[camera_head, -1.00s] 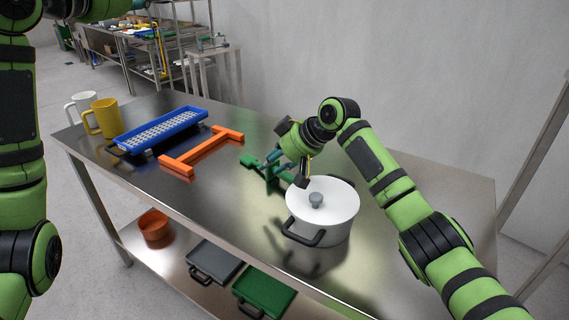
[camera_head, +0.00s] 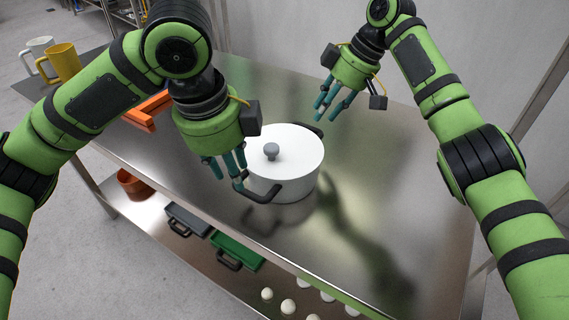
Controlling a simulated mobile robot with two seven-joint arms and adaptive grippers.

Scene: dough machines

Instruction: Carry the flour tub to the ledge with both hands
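The flour tub seems to be the white lidded pot (camera_head: 297,160) on the steel table, upright, with a grey knob (camera_head: 271,151) on its lid. It has a black front handle (camera_head: 263,193) and a black rear handle (camera_head: 309,129). My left gripper (camera_head: 228,178) is open at the tub's left, with its fingers close to the front handle; whether they touch it I cannot tell. I cannot make out which surface is the ledge.
A yellow mug (camera_head: 64,62) and a white mug (camera_head: 40,50) stand at the table's far left. An orange frame (camera_head: 148,111) is partly hidden by my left arm. The steel table (camera_head: 385,190) is clear right of the tub. A lower shelf holds a green tray (camera_head: 236,250) and other items.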

